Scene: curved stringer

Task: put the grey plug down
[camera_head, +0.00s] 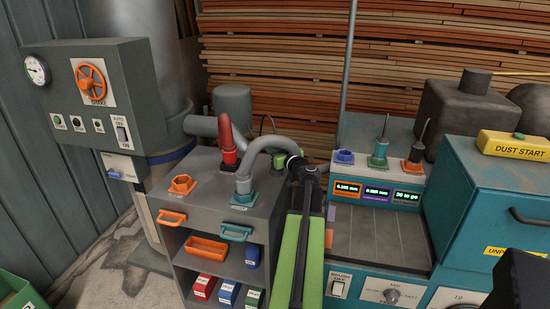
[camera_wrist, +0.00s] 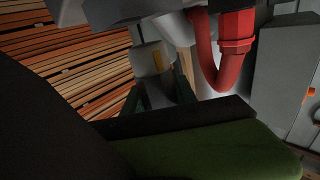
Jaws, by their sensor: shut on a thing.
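My gripper (camera_head: 294,163) is at the right edge of the grey cabinet's top. Its jaws are shut on a pale grey piece with a yellow mark, which looks like the grey plug (camera_wrist: 146,58). In the wrist view, my gripper (camera_wrist: 158,86) has dark green fingers on either side of it. In the head view the held piece is mostly hidden by my arm. A grey bent hose (camera_head: 262,146) arches from a blue-green socket (camera_head: 242,200) towards my gripper. I cannot tell whether it joins the held piece.
A red bent plug (camera_head: 229,150) stands left of the grey hose; it also shows in the wrist view (camera_wrist: 236,45). An orange socket (camera_head: 181,187) looks empty. The grey cabinet (camera_head: 208,178) holds several small bins. A teal machine with gauges (camera_head: 380,188) stands right.

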